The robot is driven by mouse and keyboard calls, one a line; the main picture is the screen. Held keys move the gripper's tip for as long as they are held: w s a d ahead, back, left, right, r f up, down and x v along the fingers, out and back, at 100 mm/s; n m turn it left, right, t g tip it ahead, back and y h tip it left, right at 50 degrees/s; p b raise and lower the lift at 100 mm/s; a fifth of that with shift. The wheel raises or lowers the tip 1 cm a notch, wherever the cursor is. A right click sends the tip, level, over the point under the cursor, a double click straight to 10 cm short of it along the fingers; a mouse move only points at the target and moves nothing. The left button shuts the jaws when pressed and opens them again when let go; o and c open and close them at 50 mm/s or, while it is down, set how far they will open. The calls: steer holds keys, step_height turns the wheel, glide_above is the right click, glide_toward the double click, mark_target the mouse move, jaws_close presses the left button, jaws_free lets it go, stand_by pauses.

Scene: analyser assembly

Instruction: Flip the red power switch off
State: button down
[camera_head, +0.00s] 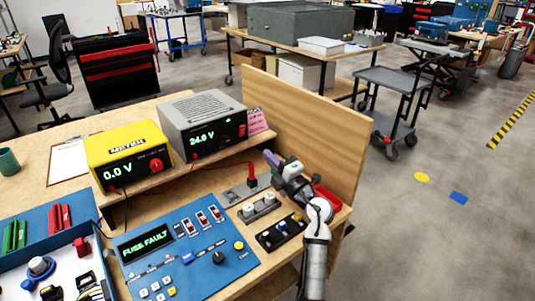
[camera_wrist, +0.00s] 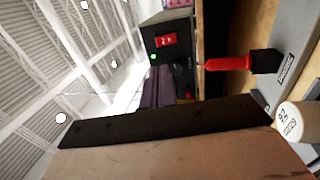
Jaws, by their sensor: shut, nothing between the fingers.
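The red power switch (camera_head: 242,131) is on the right of the front of the grey power supply (camera_head: 203,108), whose display reads 24.0 V. In the wrist view the red switch (camera_wrist: 165,40) sits on a black panel above a lit green lamp (camera_wrist: 153,57). Its exact tilt is hard to read. My gripper (camera_head: 268,157) is shut and empty, in front of the supply and to the right of and below the switch, apart from it. In the wrist view the purplish fingers of my gripper (camera_wrist: 165,90) point toward the panel, below the switch.
A red plug (camera_head: 251,175) stands in a grey block left of my gripper; it also shows in the wrist view (camera_wrist: 240,63). A wooden back panel (camera_head: 305,130) rises at the right. A yellow supply (camera_head: 128,155) reads 0.0 V. A blue panel (camera_head: 185,255) reads FUSE FAULT.

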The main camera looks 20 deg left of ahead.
mark_target(243, 128)
steer(key=p+x, duration=0.1)
steer(key=x, duration=1)
steer(key=shift+w+a+r, duration=0.1)
steer(key=shift+w+a, duration=0.05)
steer(key=shift+a, duration=0.05)
steer(key=shift+r, duration=0.1)
steer(key=shift+w+a+r+p, duration=0.15)
steer(key=shift+r+p, duration=0.1)
steer(key=shift+p, duration=0.5)
steer(key=shift+f, duration=0.15)
